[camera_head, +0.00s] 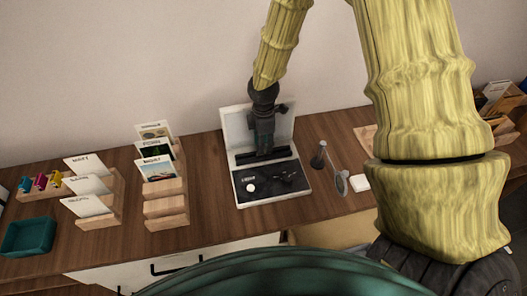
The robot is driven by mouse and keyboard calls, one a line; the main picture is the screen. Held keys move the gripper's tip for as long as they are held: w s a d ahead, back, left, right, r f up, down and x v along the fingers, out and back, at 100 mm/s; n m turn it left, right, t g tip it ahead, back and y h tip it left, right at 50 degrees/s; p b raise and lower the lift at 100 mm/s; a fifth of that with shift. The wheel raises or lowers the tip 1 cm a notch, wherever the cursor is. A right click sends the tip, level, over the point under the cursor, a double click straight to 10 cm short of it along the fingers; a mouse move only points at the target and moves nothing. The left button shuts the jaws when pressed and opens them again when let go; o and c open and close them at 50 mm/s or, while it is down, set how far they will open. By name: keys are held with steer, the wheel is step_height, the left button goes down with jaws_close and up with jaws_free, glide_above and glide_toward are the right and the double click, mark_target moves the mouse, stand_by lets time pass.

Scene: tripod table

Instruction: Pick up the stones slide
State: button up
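Several picture cards stand in a stepped wooden holder (166,208) left of centre. The back card (153,131) shows rounded shapes on a light ground, the middle card (157,149) is dark with green, and the front card (159,171) shows a landscape-like picture. Their labels are too small to read, so I cannot tell for certain which is the stones slide. My gripper (264,148) points down in front of the raised lid of an open white case (237,128), right of these cards. Its fingertips are dark against the black case and unclear. I see nothing held.
The case's black insert (262,190) holds a small white disc and dark parts. White label cards (88,187) stand in a holder to the left, near a teal tray (28,237). A dark flask (318,155) and magnifier-like piece (342,183) stand right of the case.

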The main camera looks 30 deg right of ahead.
steer(key=shift+d+f, duration=0.1)
steer(key=shift+f, duration=1.2)
jaws_close()
